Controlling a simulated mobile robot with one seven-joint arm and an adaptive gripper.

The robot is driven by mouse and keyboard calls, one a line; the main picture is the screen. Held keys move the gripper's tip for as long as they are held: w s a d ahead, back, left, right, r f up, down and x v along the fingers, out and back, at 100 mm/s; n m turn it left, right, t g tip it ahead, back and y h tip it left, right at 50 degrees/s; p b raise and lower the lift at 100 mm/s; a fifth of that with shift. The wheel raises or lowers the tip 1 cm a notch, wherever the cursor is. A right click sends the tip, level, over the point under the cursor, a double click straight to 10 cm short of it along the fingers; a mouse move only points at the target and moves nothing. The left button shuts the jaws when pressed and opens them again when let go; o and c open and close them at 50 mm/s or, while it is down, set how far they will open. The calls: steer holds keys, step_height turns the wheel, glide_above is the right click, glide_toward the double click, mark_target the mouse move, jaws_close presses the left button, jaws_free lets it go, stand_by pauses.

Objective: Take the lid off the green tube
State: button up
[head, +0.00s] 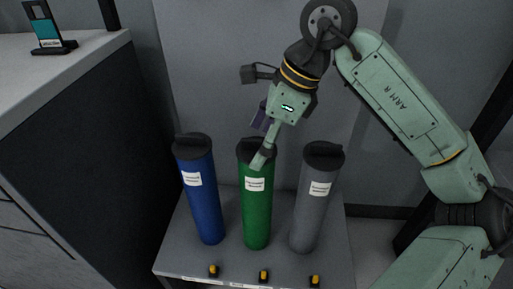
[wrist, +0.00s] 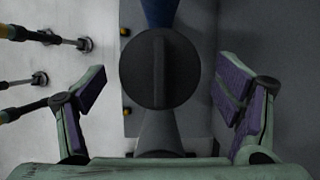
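The green tube (head: 257,210) stands upright between a blue tube (head: 202,205) and a grey tube (head: 311,210). Its black lid (head: 246,150) is on its top, partly hidden by my gripper (head: 262,138). In the wrist view the round lid (wrist: 160,69), with a raised bar across it, sits centred between the spread purple-padded fingers of my gripper (wrist: 163,80). Gaps show on both sides, so the fingers do not appear to touch it. The gripper is open and empty. The green body is hidden below the lid in the wrist view.
The tubes stand on a grey platform (head: 176,257) with several yellow-and-black fittings (head: 263,275) along its front edge. The blue and grey tubes have black lids close beside my gripper. A counter (head: 90,60) with a small display stand (head: 47,30) is at the left.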

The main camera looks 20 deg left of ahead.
steer(key=c, duration=0.8)
